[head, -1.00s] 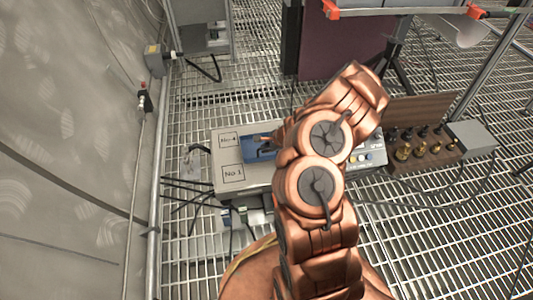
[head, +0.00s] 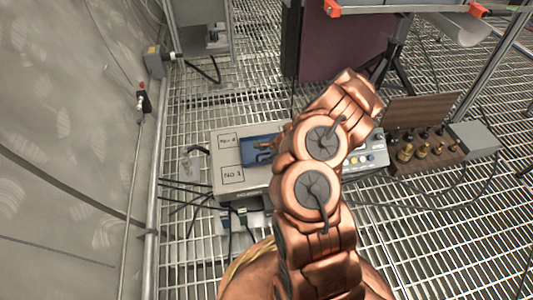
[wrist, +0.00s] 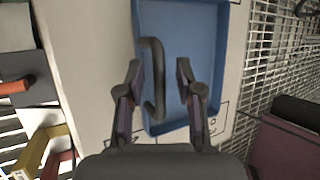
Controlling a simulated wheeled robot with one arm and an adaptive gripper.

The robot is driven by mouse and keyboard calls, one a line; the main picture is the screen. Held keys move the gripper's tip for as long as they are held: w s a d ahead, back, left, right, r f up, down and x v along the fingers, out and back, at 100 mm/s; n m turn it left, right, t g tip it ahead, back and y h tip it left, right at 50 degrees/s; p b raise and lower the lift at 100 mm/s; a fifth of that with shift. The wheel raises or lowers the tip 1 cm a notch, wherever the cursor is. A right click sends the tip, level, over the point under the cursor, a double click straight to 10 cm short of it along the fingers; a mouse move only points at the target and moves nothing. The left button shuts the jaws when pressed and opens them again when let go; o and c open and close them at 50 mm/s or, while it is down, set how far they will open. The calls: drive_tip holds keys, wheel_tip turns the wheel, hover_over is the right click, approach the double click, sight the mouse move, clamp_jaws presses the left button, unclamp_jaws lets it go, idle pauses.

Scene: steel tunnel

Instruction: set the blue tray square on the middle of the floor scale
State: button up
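The blue tray (head: 254,148) lies on the pale, flat-topped unit (head: 226,158) marked "No 4" and "No 1", which appears to be the floor scale. My arm covers much of that top and the tray's right part. In the wrist view the tray (wrist: 195,42) shows its floor and rim, with a dark curved handle (wrist: 158,62) at its left side. My gripper (wrist: 161,72) is open, its fingers on either side of the handle with gaps showing. In the head view the gripper is mostly hidden behind my arm.
A panel with knobs and buttons (head: 367,160) is at the unit's right. A wooden rack with brass pieces (head: 425,150) stands farther right. Dark cables (head: 185,190) run left over the grating. A curved wall (head: 65,130) bounds the left. Open grating lies behind.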

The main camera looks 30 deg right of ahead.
drive_tip(key=p+v, duration=0.6)
drive_tip(key=v, duration=0.6)
drive_tip(key=w+a+r+n+y, duration=0.3)
drive_tip(key=a+r+n, duration=0.4)
drive_tip(key=a+r, duration=0.7)
drive_tip(key=s+a+r+n+g+y, duration=0.1)
drive_tip(key=s+a+r+n+g, duration=0.15)
drive_tip(key=a, duration=0.45)
drive_tip(key=s+a+r+n+g+y, duration=0.1)
drive_tip(key=s+a+r+n, duration=0.3)
drive_tip(key=a, duration=0.2)
drive_tip(key=s+a+r+n+g+h, duration=0.1)
drive_tip(key=s+a+r+n+g, duration=0.15)
drive_tip(key=s, duration=0.45)
drive_tip(key=s+a+r+n+g+h, duration=0.1)
drive_tip(key=s+a+r+n, duration=0.15)
drive_tip(key=s, duration=0.45)
drive_tip(key=s+d+r+n+g+h, duration=0.1)
drive_tip(key=s+d+r+h, duration=0.1)
drive_tip(key=s, duration=0.5)
drive_tip(key=s+d+r+n+g+h, duration=0.2)
drive_tip(key=s+d+h, duration=0.1)
drive_tip(key=s, duration=0.5)
drive_tip(key=shift+d, duration=0.4)
